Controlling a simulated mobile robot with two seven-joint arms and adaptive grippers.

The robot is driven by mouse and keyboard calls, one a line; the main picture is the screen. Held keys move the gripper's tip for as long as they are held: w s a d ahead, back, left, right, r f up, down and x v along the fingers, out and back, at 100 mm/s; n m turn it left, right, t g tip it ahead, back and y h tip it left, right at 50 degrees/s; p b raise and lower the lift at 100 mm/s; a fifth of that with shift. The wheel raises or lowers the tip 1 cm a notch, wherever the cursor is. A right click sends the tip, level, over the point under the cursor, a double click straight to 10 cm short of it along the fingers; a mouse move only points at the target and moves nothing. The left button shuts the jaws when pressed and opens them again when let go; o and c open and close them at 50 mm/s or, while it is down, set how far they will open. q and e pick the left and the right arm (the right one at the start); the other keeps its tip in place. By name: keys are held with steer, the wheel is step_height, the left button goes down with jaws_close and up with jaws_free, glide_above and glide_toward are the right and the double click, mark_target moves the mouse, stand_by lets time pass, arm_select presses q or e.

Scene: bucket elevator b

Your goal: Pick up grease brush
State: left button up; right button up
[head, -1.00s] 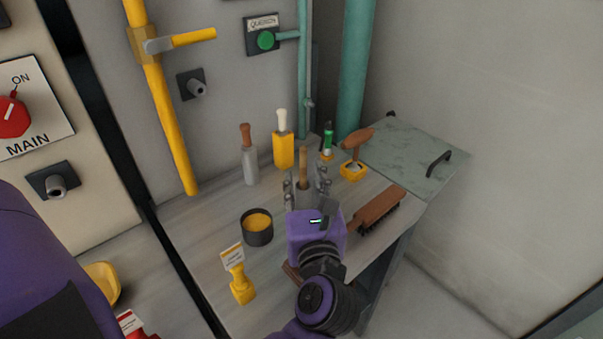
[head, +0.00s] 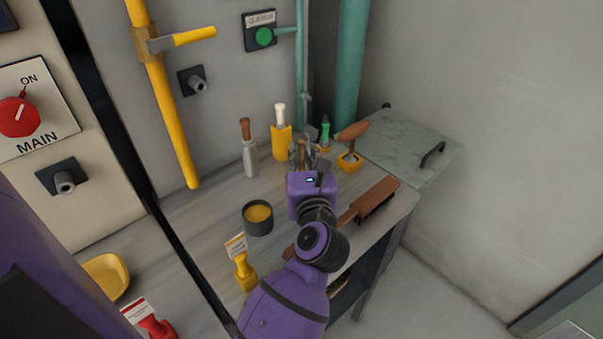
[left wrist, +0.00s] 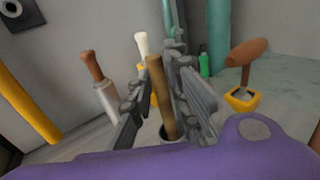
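A round wooden handle (left wrist: 160,95), which I take for the grease brush, stands nearly upright in a small grey cup (left wrist: 168,138) on the bench. Its lower end is hidden in the cup. My left gripper (head: 303,152) reaches over the bench, with fingers apart on either side of the handle. In the left wrist view the gripper (left wrist: 158,78) shows gaps between fingers and handle, though contact is hard to judge. In the head view the purple gripper body hides the cup and most of the handle. My right gripper is not in view.
A grease tin (head: 258,218) is left, a brown bristle brush (head: 376,198) right, a yellow tagged item (head: 243,270) in front.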

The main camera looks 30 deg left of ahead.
arm_select(q)
jaws_close()
steer(key=shift+r, duration=0.1)
